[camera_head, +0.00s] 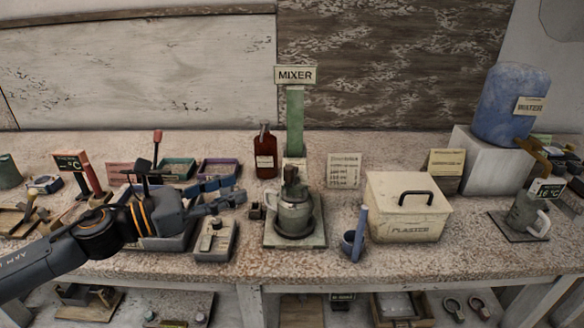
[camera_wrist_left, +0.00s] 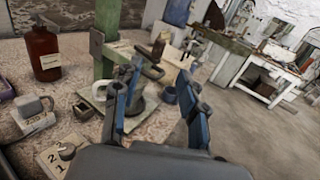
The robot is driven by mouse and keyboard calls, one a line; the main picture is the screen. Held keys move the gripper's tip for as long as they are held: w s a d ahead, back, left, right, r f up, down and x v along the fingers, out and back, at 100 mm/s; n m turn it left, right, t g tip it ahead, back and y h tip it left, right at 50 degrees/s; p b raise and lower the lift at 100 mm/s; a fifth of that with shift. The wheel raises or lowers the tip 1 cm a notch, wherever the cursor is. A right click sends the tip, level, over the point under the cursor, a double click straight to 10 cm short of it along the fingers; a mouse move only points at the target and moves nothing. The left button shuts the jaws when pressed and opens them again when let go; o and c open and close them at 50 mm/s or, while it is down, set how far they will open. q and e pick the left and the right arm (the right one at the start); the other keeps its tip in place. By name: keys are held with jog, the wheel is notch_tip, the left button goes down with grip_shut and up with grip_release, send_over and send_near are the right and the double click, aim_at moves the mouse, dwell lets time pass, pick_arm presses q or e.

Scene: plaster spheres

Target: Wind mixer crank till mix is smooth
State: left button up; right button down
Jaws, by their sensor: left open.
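The mixer stands near the middle of the bench, with a green column (camera_head: 295,120) under a "MIXER" sign (camera_head: 296,75). A grey metal mug (camera_head: 292,217) sits on its base plate (camera_head: 312,240), under the dark mixer head (camera_head: 291,178). I cannot make out the crank or the mix surely. My left gripper (camera_head: 238,193) is open, left of the mixer head and apart from it.
A brown bottle (camera_head: 265,155) stands behind left of the mixer. A blue scoop or cup (camera_head: 353,243) and the plaster box (camera_head: 408,208) stand to the right. A blue water container (camera_head: 510,100) is farther right.

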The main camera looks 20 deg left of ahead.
aim_at(289, 167)
pick_arm(q)
jog(key=p+x, duration=0.7)
jog(key=x, duration=0.6)
jog(key=shift+w+d, duration=0.1)
jog(key=shift+f, duration=0.1)
pick_arm(e)
notch_tip(289, 167, up, 7)
jog(key=shift+s+a, duration=0.2)
jog(key=shift+a, duration=0.05)
jog(key=shift+d+f, duration=0.1)
pick_arm(q)
jog(key=shift+c, duration=0.7)
grip_shut()
pick_arm(e)
jog(key=shift+w+d, duration=0.1)
jog(key=shift+d, duration=0.2)
